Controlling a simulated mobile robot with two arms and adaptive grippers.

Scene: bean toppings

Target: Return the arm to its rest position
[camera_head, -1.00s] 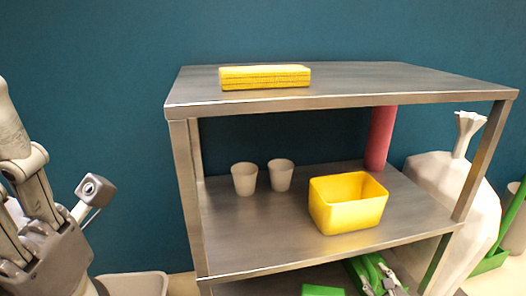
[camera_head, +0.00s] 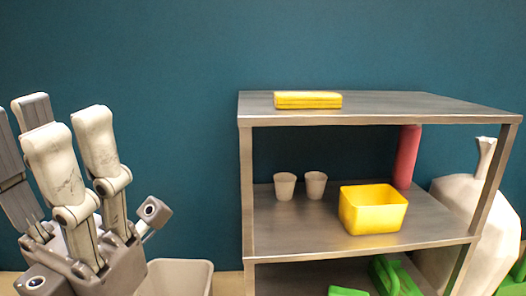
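My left gripper (camera_head: 68,130) is at the left edge of the head view, with its pale and dark grey fingers pointing up. The fingers are extended and spread, and I see nothing held between them. It is well to the left of the metal shelf, apart from it. The rest of my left arm is out of the picture. My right gripper is not in view.
A metal shelf (camera_head: 390,104) bears a yellow block (camera_head: 308,100) on top. Below are two cups (camera_head: 285,186), a yellow bin (camera_head: 373,212) and a red cylinder (camera_head: 406,157). A grey bin (camera_head: 178,278) stands beside my gripper; a white sack (camera_head: 470,215) is right.

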